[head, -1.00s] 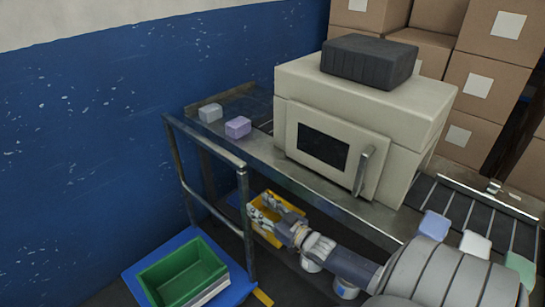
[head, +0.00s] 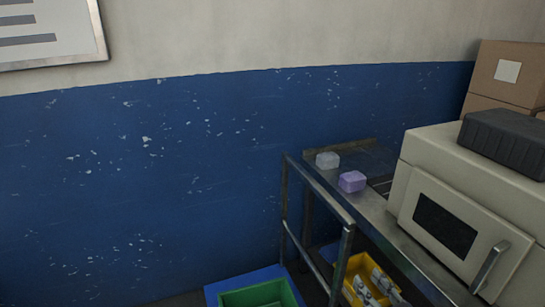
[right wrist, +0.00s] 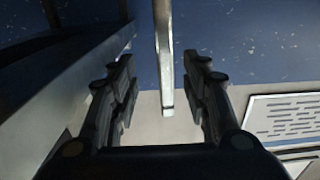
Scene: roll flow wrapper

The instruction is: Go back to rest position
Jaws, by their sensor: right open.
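My right gripper (head: 372,284) shows at the bottom of the head view, in front of the yellow bin (head: 350,268); how far it is from the bin I cannot tell. In the right wrist view its two dark fingers (right wrist: 160,75) stand apart with nothing held between them. A pale metal post (right wrist: 163,50) shows between and beyond the fingers. My left gripper is not in view.
A metal-framed table carries a grey block (head: 327,160), a purple block (head: 352,181) and a cream machine (head: 465,205) with a black box (head: 505,137) on top. A green crate (head: 258,296) stands below left. Cardboard boxes (head: 505,75) are stacked at right.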

